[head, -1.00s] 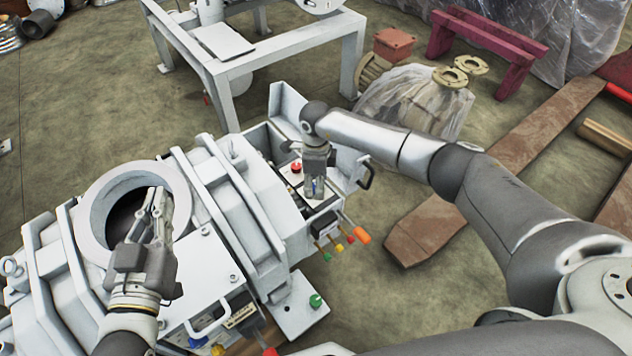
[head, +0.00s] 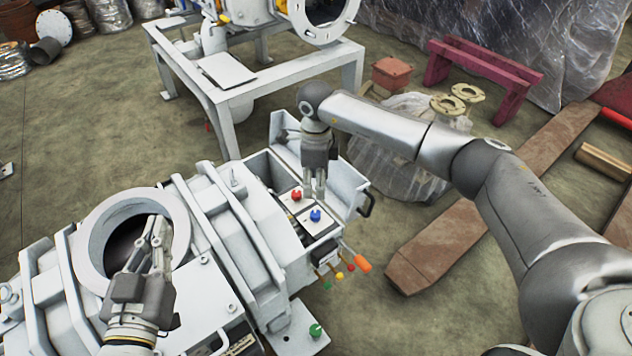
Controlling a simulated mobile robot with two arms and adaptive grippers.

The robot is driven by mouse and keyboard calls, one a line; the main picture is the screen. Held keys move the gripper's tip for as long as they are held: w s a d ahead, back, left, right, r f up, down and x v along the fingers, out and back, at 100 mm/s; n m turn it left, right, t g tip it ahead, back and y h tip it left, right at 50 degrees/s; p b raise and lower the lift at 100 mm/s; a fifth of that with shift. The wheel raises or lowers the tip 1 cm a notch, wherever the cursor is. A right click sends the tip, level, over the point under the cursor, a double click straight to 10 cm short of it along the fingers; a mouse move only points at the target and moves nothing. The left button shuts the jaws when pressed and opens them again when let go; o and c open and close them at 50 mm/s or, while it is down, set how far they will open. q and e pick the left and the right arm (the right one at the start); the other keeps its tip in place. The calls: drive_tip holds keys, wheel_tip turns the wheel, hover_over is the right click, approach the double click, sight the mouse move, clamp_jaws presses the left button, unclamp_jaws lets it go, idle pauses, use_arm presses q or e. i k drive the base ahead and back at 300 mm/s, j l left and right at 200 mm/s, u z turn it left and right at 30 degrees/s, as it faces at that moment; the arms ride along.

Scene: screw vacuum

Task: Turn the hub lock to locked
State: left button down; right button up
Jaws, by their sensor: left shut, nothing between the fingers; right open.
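The grey-white machine (head: 205,262) fills the lower left, with a round flanged opening at its left end. An open box (head: 325,222) at its right end holds a red knob (head: 296,195) and a blue knob (head: 315,215) on light plates. I cannot tell which part is the hub lock. My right gripper (head: 315,196) points down just above and behind the blue knob, open and apart from it as far as I can see. My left gripper (head: 160,230) is shut and empty over the flanged opening's right rim.
Levers with coloured ends, one orange (head: 362,264), stick out from the box's front. A green knob (head: 316,330) sits on a low plate. A white frame table (head: 250,85) stands behind. Rusty beams (head: 430,250) lie on the floor at right.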

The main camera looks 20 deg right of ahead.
sight(295, 194)
drive_tip(key=k, duration=1)
